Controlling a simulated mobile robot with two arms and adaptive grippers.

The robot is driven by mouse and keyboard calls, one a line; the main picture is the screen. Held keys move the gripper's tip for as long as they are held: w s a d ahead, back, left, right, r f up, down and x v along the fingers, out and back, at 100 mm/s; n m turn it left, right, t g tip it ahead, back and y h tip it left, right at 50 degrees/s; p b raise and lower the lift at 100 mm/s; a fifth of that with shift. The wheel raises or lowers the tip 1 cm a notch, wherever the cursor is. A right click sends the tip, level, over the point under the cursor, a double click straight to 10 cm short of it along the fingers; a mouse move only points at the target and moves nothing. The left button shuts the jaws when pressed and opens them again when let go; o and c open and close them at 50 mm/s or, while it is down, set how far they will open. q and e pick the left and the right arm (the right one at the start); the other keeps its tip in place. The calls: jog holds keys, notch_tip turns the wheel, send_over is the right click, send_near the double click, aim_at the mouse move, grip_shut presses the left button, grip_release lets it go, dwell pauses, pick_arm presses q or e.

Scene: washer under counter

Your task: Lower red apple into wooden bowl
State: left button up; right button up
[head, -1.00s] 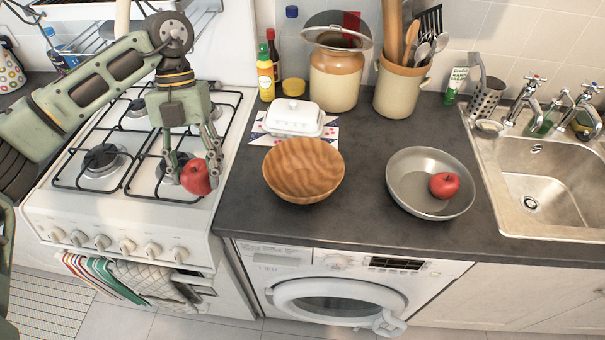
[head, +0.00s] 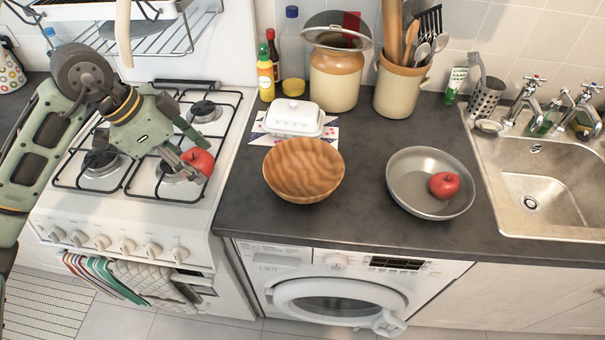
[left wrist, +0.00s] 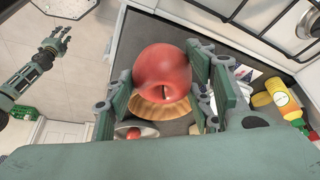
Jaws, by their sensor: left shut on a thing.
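A red apple (head: 198,161) is between the fingers of my left gripper (head: 190,156), which is shut on it. In the head view it appears over the right side of the stove. The left wrist view shows the apple (left wrist: 162,75) between the finger pads. The wooden bowl (head: 303,170) stands on the dark counter, right of the held apple, and looks empty. In the left wrist view the bowl (left wrist: 150,105) is partly hidden behind the apple. My right gripper (left wrist: 58,44) shows in the left wrist view with fingers spread and empty.
A metal pan (head: 408,196) with another red apple (head: 444,185) stands right of the bowl. A white butter dish (head: 294,117) and a tan jar (head: 336,78) are behind the bowl. The gas stove (head: 215,190) has raised black grates. Counter in front of the bowl is clear.

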dwell(0.3)
pick_arm(q)
jog(key=shift+r, duration=0.1)
jog(key=shift+w+d+r+p, duration=0.15)
jog(key=shift+d+r+p, duration=0.1)
jog(key=shift+p, duration=0.1)
jog(key=w+d+r+p, duration=0.2)
jog(key=d+r+p, duration=0.2)
jog(key=d+p, duration=0.15)
jog(key=w+d+f+b, duration=0.1)
jog(key=w+d+f, duration=0.1)
jog(key=d, duration=0.3)
jog(key=w+d+f, duration=0.2)
jog(key=w+d, duration=0.1)
jog(key=d, duration=0.3)
jog(key=shift+f+b, duration=0.15)
jog(key=shift+b, duration=0.2)
jog(key=shift+d, duration=0.2)
